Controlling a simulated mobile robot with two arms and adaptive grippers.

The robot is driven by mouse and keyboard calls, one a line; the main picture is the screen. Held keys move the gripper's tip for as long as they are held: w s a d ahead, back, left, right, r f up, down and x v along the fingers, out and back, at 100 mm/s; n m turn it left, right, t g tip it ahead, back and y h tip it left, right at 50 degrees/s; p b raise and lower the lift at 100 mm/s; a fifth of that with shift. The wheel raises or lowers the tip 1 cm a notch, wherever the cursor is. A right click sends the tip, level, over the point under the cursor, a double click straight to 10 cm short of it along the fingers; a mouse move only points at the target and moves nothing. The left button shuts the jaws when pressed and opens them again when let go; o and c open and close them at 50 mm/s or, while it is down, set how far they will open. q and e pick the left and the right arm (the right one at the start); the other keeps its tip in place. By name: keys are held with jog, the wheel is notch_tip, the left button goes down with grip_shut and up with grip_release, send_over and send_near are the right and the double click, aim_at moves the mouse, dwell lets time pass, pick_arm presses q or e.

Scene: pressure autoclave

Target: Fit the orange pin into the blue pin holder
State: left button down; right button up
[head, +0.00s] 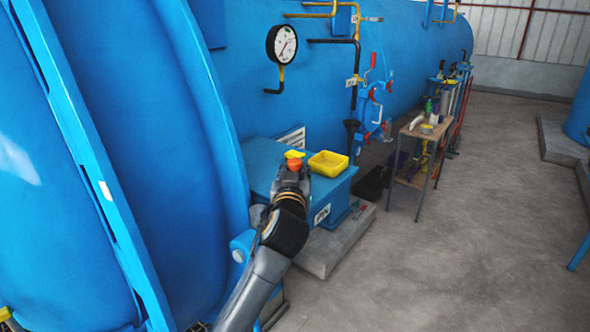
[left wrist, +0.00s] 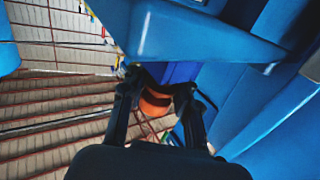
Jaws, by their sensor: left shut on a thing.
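My left gripper (head: 292,174) is shut on the orange pin (head: 294,165), above the near part of a blue box in the head view. The orange pin also shows between the fingers in the left wrist view (left wrist: 155,102). A small yellow piece (head: 294,154) shows just above the orange in the head view. In the left wrist view a darker blue block (left wrist: 178,72), which looks like the pin holder, is right beyond the fingertips beside the orange pin. I cannot tell whether the pin touches it. The holder cannot be made out in the head view. My right gripper is not in view.
The blue box (head: 338,194) carries a yellow tray (head: 328,164) right of my gripper. The big blue autoclave (head: 240,75) with a gauge (head: 282,44) stands behind and left. A small table (head: 425,130) with items stands farther back.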

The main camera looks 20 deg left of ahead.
pick_arm(q)
jog(key=shift+f, duration=0.25)
jog(key=c, duration=0.9)
grip_release()
jog(key=shift+s, duration=0.1)
jog(key=v, duration=1.2)
jog(key=shift+r, duration=0.1)
